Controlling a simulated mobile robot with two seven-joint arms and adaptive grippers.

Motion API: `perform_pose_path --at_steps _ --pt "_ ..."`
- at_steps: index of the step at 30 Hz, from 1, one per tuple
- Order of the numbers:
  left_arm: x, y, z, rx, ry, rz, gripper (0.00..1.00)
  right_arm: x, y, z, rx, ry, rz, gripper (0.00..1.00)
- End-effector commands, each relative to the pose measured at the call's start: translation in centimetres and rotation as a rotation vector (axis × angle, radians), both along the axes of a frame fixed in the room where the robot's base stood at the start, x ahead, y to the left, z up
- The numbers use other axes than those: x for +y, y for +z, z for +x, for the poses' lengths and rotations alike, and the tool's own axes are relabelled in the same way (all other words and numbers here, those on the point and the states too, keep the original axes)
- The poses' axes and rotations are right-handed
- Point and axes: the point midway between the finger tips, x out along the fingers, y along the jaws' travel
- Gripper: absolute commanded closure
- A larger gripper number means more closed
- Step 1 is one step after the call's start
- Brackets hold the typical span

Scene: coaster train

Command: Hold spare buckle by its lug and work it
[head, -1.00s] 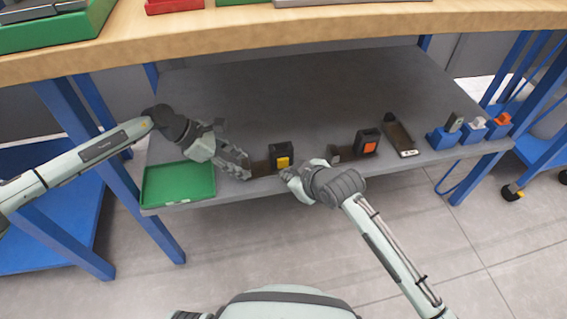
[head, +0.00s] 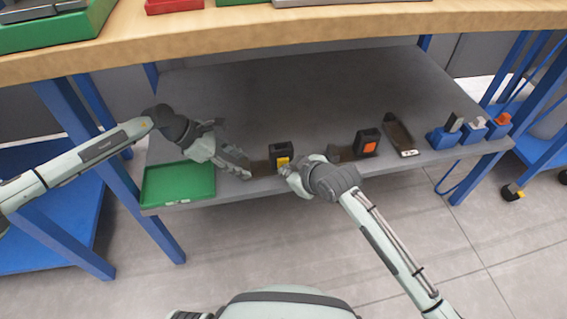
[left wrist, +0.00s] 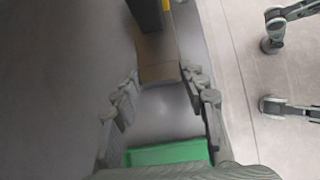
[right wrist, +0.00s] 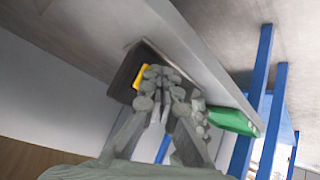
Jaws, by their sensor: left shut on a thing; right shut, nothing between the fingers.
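The spare buckle (head: 281,150), a black block with a yellow button, stands near the front edge of the grey shelf. Its flat brown lug (left wrist: 158,62) points left, and my left gripper (head: 249,171) is shut on it. In the left wrist view, the left fingers (left wrist: 160,76) stand on either side of the lug. My right gripper (head: 285,169) is shut and empty at the front of the buckle. In the right wrist view, its fingertips (right wrist: 163,76) partly cover the yellow button (right wrist: 141,76); whether they touch it I cannot tell.
A similar buckle with an orange button (head: 369,146) stands to the right, with a dark open holder (head: 400,135) beyond it. Several blue blocks (head: 441,139) stand at the shelf's right end. A green tray (head: 178,184) lies at the left. The shelf's back is clear.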

Motion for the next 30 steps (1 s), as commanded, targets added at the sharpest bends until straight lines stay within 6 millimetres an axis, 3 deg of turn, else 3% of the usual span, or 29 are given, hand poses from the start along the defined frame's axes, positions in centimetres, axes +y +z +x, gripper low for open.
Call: perform_pose_path --at_steps 20,30 --pt "0.0 -0.1 0.0 0.001 -0.001 0.001 1.00 0.3 0.1 0.7 -0.001 0.000 0.001 1.00" --pt "0.0 -0.1 -0.1 0.001 -0.002 0.001 1.00 -0.1 0.1 -0.5 -0.001 0.000 0.001 1.00"
